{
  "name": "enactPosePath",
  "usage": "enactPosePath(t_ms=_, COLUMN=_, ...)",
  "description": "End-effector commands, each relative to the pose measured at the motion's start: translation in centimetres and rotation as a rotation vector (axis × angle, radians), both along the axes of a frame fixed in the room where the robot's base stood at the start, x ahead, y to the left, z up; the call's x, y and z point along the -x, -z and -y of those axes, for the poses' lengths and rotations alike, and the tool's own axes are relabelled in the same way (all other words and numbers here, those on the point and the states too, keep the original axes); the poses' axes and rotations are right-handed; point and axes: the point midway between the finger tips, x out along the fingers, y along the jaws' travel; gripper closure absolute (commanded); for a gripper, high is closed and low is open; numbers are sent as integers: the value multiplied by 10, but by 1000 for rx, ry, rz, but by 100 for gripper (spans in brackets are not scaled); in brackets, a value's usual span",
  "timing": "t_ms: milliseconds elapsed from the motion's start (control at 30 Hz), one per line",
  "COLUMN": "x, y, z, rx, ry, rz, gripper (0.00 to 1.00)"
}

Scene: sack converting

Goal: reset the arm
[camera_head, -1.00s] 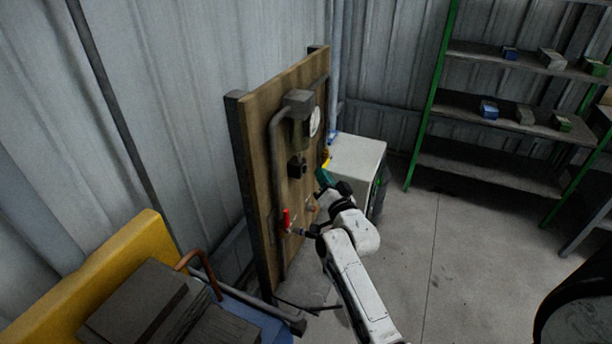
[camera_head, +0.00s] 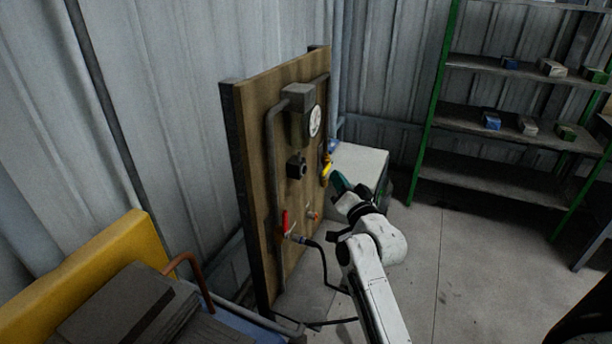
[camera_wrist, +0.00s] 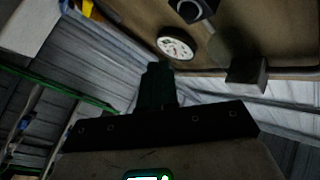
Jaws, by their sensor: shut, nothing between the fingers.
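My white arm reaches up from the bottom of the head view, and my gripper (camera_head: 339,181) is at its end, in front of the wooden panel (camera_head: 258,130). The gripper is dark green and shut, with nothing seen in it. In the wrist view the fingers (camera_wrist: 157,80) are together and point toward the panel side, with a round gauge (camera_wrist: 176,46) beyond them. The gripper looks close to a yellow-handled valve (camera_head: 326,169); I cannot tell the exact gap. A red-handled valve (camera_head: 285,222) is lower left on the panel.
A pale cabinet (camera_head: 358,166) stands behind the gripper. Green-framed shelves (camera_head: 500,122) with small boxes are at the right. A yellow cart (camera_head: 85,275) with dark slabs is at lower left. A black hose (camera_head: 323,266) hangs by the panel.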

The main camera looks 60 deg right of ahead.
Motion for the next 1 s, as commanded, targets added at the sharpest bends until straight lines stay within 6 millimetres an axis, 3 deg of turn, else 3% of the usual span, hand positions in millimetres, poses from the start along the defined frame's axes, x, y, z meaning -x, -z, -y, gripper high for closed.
enactPosePath(t_ms=533, x=0, y=0, z=0, rx=0, ry=-1, rz=-2, gripper=100)
enactPosePath(t_ms=667, x=-10, y=12, z=-16, rx=-14, ry=-38, rz=-62, gripper=100)
enactPosePath(t_ms=767, x=-25, y=40, z=-49, rx=-45, ry=-117, rz=-195, gripper=100)
enactPosePath(t_ms=900, x=-39, y=96, z=-122, rx=-83, ry=-285, rz=-485, gripper=100)
enactPosePath(t_ms=1000, x=-31, y=136, z=-179, rx=-98, ry=-418, rz=-716, gripper=100)
